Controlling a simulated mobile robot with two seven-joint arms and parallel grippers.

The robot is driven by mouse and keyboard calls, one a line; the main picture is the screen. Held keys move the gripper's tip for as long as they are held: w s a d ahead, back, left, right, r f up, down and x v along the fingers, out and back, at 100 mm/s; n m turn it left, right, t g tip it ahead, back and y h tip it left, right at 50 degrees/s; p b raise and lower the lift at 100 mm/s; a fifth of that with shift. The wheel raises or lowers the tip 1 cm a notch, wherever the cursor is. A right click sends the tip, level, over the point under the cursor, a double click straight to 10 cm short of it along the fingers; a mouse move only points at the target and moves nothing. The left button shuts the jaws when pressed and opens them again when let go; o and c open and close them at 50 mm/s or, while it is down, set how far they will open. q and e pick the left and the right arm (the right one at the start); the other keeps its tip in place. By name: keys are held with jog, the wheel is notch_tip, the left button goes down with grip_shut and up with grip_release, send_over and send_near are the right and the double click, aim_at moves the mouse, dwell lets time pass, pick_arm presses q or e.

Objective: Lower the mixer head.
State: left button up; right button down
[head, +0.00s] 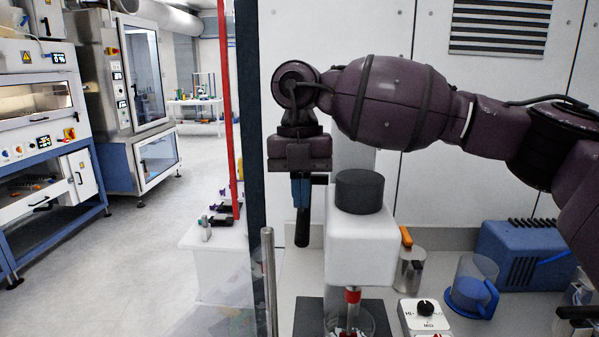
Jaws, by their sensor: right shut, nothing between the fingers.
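The mixer head (362,250) is a white block with a black round cap (360,191), in front of a pale upright column. Its shaft with a red collar (352,297) points down towards a clear beaker (368,321) at the bottom edge. My right gripper (301,200) points down just left of the head, with its blue fingers shut and empty. A dark rounded bar (303,230) shows below the fingers; I cannot tell whether they touch it. My left gripper is not in view.
Right of the mixer are a metal cup (410,270) with an orange handle, a control box (425,313) with a black knob, a clear jug (472,290) and a blue unit (525,255). A dark post (249,120) and a metal rod (269,280) stand at left.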

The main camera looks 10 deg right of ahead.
aim_at(302, 214)
jog(key=shift+w+f, duration=0.1)
jog(key=shift+f, duration=0.15)
jog(key=shift+f, duration=0.1)
notch_tip(302, 214, down, 3)
jog(key=t+b, duration=0.2)
jog(key=b, duration=0.1)
jog(key=shift+t+h+b, duration=0.3)
jog(key=shift+b, duration=0.05)
jog(key=shift+w+f, duration=0.1)
jog(key=shift+f, duration=0.2)
jog(key=shift+r, duration=0.1)
